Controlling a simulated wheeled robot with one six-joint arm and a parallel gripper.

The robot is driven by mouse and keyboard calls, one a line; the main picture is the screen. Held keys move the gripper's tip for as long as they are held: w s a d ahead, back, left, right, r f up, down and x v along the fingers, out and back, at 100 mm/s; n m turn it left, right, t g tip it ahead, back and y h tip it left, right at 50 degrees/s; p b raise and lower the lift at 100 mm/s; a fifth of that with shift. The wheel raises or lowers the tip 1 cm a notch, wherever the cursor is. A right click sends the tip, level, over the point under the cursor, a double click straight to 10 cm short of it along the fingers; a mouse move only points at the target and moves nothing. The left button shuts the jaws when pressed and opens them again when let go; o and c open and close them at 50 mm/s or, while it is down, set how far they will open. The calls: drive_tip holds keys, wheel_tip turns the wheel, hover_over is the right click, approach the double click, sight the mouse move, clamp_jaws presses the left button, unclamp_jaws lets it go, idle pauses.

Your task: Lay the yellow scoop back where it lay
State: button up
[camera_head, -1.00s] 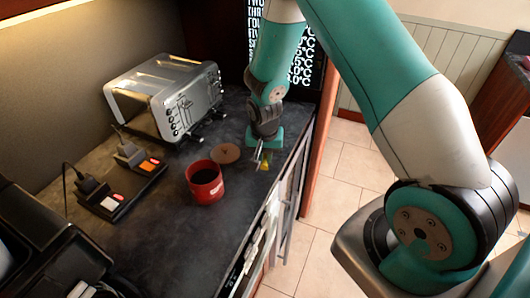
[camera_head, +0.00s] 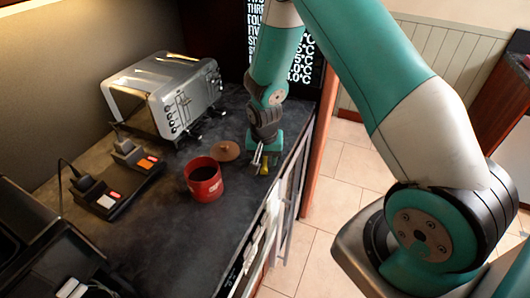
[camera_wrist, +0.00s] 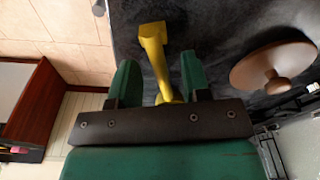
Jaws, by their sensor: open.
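The yellow scoop (camera_wrist: 155,52) shows in the wrist view between the two green fingers of my gripper (camera_wrist: 157,70), with visible gaps on both sides. Its block-like end reaches past the fingertips over the dark worktop; its other end is hidden behind the gripper body. In the head view my gripper (camera_head: 264,160) points down near the worktop's right edge. The scoop (camera_head: 264,168) is a small yellow patch between the open fingers. It appears to lie on the worktop, though contact is hard to see.
A red canister (camera_head: 205,188) with dark contents stands open left of my gripper. Its round brown lid (camera_head: 226,151) lies close beside my gripper, knob up. A silver toaster (camera_head: 160,90) and black chargers (camera_head: 118,185) stand further left. The worktop's edge is just right.

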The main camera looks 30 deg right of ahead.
wheel_tip(320, 180, up, 17)
drive_tip(key=s+a+b, duration=0.1)
drive_tip(key=b, duration=0.1)
drive_tip(key=shift+s+a+r+b, duration=0.15)
drive_tip(key=shift+s+b, duration=0.2)
drive_tip(key=shift+b, duration=0.05)
drive_tip(key=s+a+r+n+y, duration=0.2)
drive_tip(key=s+a+r+n, duration=0.2)
drive_tip(key=s+a+n, duration=0.3)
drive_tip(key=s+a+r+n+g+y, duration=0.1)
drive_tip(key=s+a+r+n+y, duration=0.2)
drive_tip(key=s+a+n, duration=0.4)
drive_tip(key=s+r, duration=0.1)
drive_tip(key=s, duration=0.7)
drive_tip(key=shift+a+r+n, duration=0.2)
drive_tip(key=shift+r+n, duration=0.1)
drive_tip(key=shift+r, duration=0.05)
